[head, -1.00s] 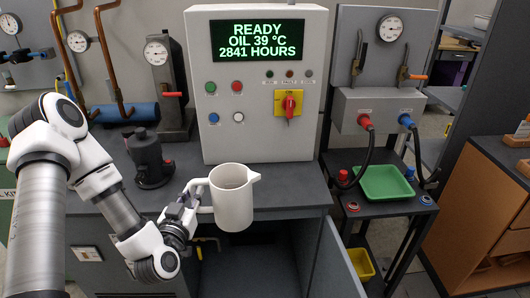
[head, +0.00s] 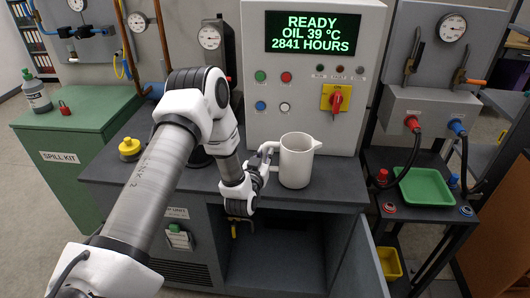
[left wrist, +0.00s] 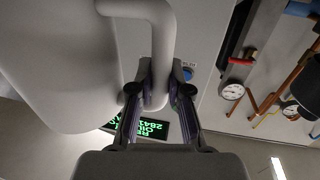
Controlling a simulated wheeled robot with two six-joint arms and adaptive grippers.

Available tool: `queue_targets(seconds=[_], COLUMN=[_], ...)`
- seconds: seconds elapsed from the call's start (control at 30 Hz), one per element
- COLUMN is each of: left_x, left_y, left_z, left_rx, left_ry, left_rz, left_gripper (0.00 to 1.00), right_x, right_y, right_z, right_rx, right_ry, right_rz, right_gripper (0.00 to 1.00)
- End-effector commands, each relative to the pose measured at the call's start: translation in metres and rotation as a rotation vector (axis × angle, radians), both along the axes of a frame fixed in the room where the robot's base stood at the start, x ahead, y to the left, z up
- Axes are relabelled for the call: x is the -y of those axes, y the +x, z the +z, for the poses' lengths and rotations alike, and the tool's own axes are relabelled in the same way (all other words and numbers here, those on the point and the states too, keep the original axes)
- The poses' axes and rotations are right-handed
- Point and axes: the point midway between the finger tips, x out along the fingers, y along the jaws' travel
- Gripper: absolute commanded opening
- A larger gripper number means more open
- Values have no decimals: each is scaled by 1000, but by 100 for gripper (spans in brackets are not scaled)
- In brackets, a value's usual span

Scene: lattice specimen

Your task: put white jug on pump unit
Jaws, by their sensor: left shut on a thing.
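The white jug (head: 297,163) is upright at the front part of the dark grey top of the pump unit (head: 342,188), before the control cabinet. Whether its base touches the top is hard to tell. My left gripper (head: 266,150) is shut on the jug's handle, on the jug's left side. In the left wrist view, the fingers (left wrist: 160,105) close around the white handle (left wrist: 158,35), and the jug's body (left wrist: 60,60) fills the left. My right gripper is not in view.
The control cabinet (head: 310,95) with its lit display stands behind the jug. A yellow-capped item (head: 130,148) sits at the top's left. The cabinet door (head: 360,262) hangs open below. A green tray (head: 422,188) is on the right stand; the green spill kit box (head: 72,130) is left.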

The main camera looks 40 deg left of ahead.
Motion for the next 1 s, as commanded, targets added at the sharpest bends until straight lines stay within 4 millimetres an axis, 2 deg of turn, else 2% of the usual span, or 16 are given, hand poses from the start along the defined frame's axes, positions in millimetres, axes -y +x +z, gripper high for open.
queue_targets(seconds=[0.37, 0.4, 0.47, 0.83, 1.0], left_x=[0, 0, 0, 0, 11], left_y=[0, 0, 0, -1, -30], left_z=[-9, -10, -9, -3, -9], left_rx=[6, 2, 2, 2, -1], left_ry=[-1, 0, 0, 0, -3], left_rz=[0, 0, 0, 0, 1], left_gripper=[0, 20, 42, 42, 42], right_x=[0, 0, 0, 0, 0], right_y=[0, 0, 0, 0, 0], right_z=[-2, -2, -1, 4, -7], right_rx=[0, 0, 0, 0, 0], right_ry=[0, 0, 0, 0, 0], right_rz=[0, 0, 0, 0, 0], right_gripper=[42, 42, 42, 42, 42])
